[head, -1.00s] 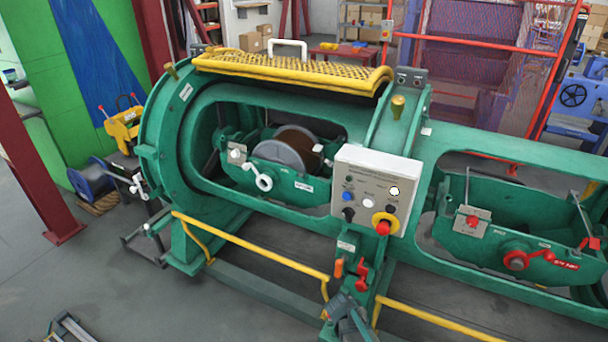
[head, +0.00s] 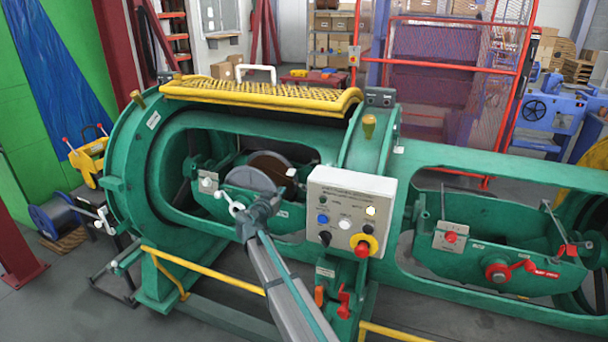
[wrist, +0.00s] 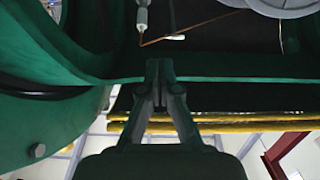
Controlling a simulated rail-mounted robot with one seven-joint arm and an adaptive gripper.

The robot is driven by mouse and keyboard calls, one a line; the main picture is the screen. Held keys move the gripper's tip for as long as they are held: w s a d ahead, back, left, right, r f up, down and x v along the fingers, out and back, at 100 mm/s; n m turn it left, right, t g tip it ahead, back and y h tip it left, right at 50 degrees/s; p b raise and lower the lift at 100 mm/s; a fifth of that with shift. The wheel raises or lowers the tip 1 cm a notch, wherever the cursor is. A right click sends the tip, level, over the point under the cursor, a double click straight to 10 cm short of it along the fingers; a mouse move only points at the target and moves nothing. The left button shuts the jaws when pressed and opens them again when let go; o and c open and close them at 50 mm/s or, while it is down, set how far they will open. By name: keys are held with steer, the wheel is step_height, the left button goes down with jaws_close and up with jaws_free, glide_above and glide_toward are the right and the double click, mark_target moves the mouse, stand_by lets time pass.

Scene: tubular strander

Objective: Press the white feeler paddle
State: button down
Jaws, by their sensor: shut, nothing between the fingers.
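A small pale piece, which looks like the white feeler paddle (head: 291,172), shows at the right of the spool inside the left window of the green machine. In the wrist view a small white paddle-like piece (wrist: 178,37) lies beside a thin copper-coloured wire, past my fingertips. My gripper (wrist: 158,64) is shut and empty, its fingers together in front of the green edge of the opening. A short gap shows between the fingertips and the white piece. In the head view my arm reaches up to the window, and its end (head: 268,200) covers part of the cradle.
The grey control box (head: 350,210) with buttons stands just right of my arm. A white-knobbed lever (head: 230,201) is close on the left. A yellow mesh guard (head: 262,93) is raised above the window. A yellow rail (head: 205,270) runs in front.

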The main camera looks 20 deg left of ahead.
step_height(320, 180, up, 6)
steer(key=w+a+t, duration=0.1)
steer(key=a, duration=0.1)
steer(key=shift+w+f, duration=0.15)
steer(key=shift+w, duration=0.1)
steer(key=shift+w, duration=0.1)
steer(key=p, duration=0.3)
glide_above(289, 172)
steer(key=s, duration=0.3)
steer(key=f, duration=0.2)
steer(key=d+f, duration=0.1)
steer(key=shift+w+f, duration=0.3)
steer(key=shift+w, duration=0.1)
steer(key=shift+f, duration=0.2)
